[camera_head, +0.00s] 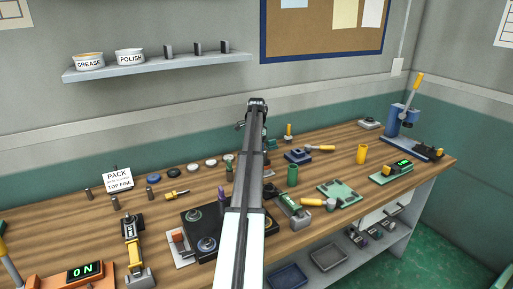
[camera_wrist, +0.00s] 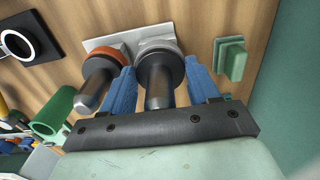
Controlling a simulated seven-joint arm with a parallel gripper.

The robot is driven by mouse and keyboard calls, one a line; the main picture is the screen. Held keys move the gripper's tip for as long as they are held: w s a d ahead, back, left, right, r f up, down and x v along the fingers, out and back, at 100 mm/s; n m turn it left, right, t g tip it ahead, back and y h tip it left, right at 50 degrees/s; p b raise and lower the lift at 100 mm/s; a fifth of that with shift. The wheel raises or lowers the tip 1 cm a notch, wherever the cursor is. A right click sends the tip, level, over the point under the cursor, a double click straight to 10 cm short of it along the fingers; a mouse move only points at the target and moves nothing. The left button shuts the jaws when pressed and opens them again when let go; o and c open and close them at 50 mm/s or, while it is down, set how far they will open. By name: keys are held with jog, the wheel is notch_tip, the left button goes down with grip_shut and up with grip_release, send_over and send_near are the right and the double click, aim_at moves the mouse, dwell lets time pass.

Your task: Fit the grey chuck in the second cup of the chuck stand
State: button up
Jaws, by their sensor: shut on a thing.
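The grey chuck (camera_wrist: 160,82) is between the two blue fingers of my gripper (camera_wrist: 160,88) in the wrist view, and the fingers are shut on it. Its wide dark collar lies against or just over the right part of the pale chuck stand (camera_wrist: 93,44). I cannot tell whether it is fully down in the cup there. A second chuck with an orange-brown collar (camera_wrist: 101,78) stands in the stand directly left of it, close to my left finger.
In the wrist view a green block (camera_wrist: 231,58) lies right of the stand, a green cup (camera_wrist: 54,112) lower left, and a black plate with a white ring (camera_wrist: 28,42) upper left. In the head view a yellow cup (camera_head: 361,154) and a green plate (camera_head: 338,191) stand to the right.

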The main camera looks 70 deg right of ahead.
jog(key=shift+f, duration=0.75)
jog(key=o, duration=1.4)
jog(key=shift+c, duration=0.2)
notch_tip(320, 180, up, 14)
jog(key=shift+f, duration=0.1)
